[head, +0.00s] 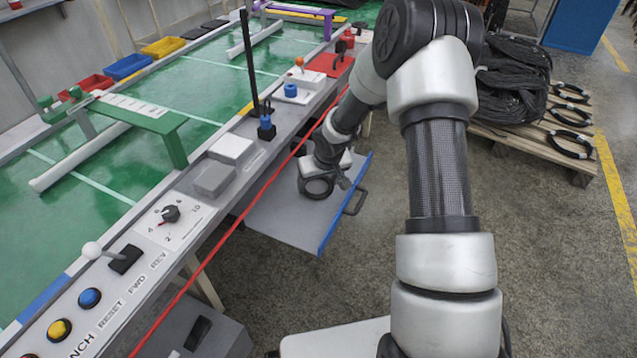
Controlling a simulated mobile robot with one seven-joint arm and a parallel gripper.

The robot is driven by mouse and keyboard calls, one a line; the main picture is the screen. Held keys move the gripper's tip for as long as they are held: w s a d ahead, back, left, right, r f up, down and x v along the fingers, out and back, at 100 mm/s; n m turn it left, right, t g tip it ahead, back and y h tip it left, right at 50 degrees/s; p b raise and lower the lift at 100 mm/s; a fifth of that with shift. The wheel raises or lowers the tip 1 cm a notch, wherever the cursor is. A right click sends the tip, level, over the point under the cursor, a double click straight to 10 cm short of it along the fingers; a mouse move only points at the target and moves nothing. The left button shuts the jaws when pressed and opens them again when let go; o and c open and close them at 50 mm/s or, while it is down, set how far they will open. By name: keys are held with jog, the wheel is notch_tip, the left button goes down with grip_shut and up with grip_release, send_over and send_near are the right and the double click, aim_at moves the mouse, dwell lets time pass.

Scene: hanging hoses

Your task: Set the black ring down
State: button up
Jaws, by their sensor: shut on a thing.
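The black ring (318,193) shows at the middle of the head view, over the grey drawer (285,222) with a blue front edge. My gripper (328,178) points down at the ring's far side and is shut on it. The fingertips are small and partly hidden by my wrist. The ring looks low and close to the drawer's surface; I cannot tell whether it touches.
A green-topped bench (225,85) with a control panel (172,215) runs along the left. A red cord (240,220) runs along its edge. A wooden pallet (540,150) with black hoses and several loose rings (571,145) lies at the right.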

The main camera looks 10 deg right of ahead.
jog(key=o, duration=1)
jog(key=shift+f, duration=0.15)
jog(key=shift+o, duration=0.2)
